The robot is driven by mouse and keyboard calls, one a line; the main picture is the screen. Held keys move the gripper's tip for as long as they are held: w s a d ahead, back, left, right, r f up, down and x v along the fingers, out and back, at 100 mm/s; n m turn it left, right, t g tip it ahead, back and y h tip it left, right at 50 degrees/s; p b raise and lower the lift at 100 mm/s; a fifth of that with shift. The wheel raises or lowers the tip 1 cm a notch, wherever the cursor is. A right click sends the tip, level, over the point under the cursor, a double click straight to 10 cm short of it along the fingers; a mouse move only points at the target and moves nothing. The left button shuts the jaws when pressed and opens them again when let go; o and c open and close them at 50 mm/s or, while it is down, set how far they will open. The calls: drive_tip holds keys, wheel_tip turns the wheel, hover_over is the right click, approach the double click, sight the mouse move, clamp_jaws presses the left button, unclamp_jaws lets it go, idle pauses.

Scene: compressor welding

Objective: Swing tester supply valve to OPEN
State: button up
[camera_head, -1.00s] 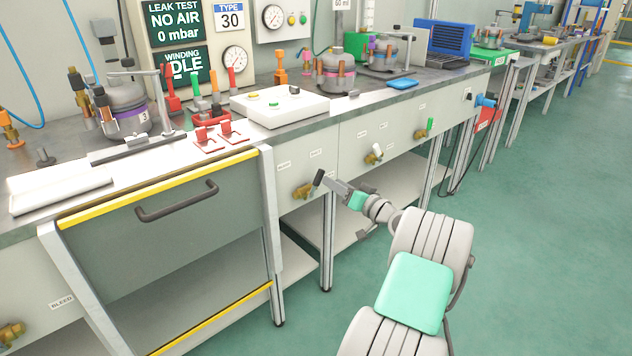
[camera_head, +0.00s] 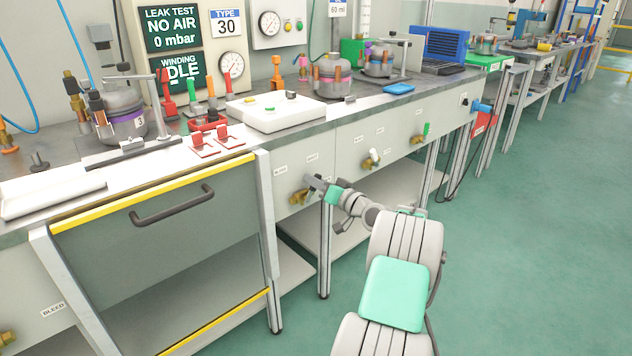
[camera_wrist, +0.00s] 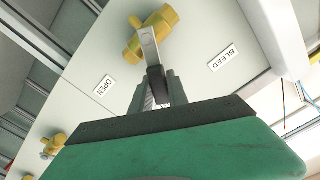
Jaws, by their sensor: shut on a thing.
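A brass valve (camera_head: 299,197) sits on the grey front panel of the bench, right of the drawer front. In the wrist view its brass body (camera_wrist: 152,34) carries a silver lever (camera_wrist: 149,50) with a black grip (camera_wrist: 157,86). My gripper (camera_wrist: 158,94) is shut on the black grip; in the head view my gripper (camera_head: 310,181) hides most of the lever.
Other brass valves stand further right, one with a white handle (camera_head: 374,154) and one with a green handle (camera_head: 426,130). A bench leg (camera_head: 325,245) stands just below my gripper. The drawer handle (camera_head: 173,205) juts out at left. The green floor at right is clear.

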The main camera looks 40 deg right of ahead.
clamp_jaws()
idle(0.8)
drive_tip(key=shift+d, duration=0.15)
